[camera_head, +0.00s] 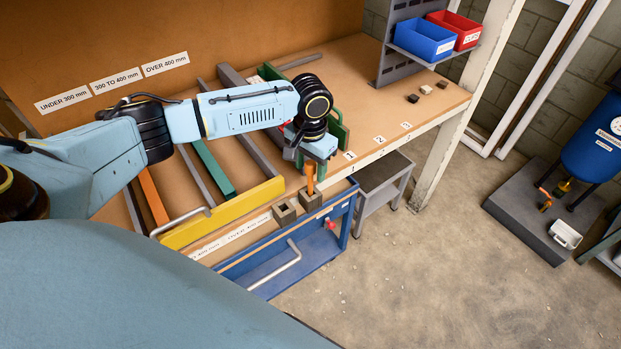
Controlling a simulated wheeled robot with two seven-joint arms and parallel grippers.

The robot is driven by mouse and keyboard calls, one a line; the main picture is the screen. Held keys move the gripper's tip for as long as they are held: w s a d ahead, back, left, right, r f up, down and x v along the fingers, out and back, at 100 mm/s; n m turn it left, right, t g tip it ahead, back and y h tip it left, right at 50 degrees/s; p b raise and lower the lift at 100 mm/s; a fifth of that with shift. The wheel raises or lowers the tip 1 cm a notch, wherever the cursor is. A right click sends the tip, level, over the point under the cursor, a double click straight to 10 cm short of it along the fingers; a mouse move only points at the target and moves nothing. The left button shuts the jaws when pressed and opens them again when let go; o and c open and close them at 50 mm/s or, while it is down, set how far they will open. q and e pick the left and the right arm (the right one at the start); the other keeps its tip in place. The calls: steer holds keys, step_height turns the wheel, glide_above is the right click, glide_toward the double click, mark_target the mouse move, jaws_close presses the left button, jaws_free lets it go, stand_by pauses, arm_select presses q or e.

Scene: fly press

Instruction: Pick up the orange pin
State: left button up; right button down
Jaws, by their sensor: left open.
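The orange pin (310,180) stands upright near the front edge of the bench. Its lower end is at a small grey block (311,201), seemingly set in it. A second grey block (284,213) with a square hole on top stands just left of it. My left gripper (313,166) points down just above and behind the pin in the picture. It is open, with nothing seen held in it. Its fingertips are small and partly hidden, so I cannot tell whether they touch the pin. My right gripper is not in view.
A yellow-fronted tray (226,214) holds several bars left of the blocks. A green part (338,133) stands behind my gripper. Bench room right of the gripper is mostly clear, with small blocks farther off.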

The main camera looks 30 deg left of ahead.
arm_select(q)
steer(key=shift+f, duration=0.5)
jaws_close()
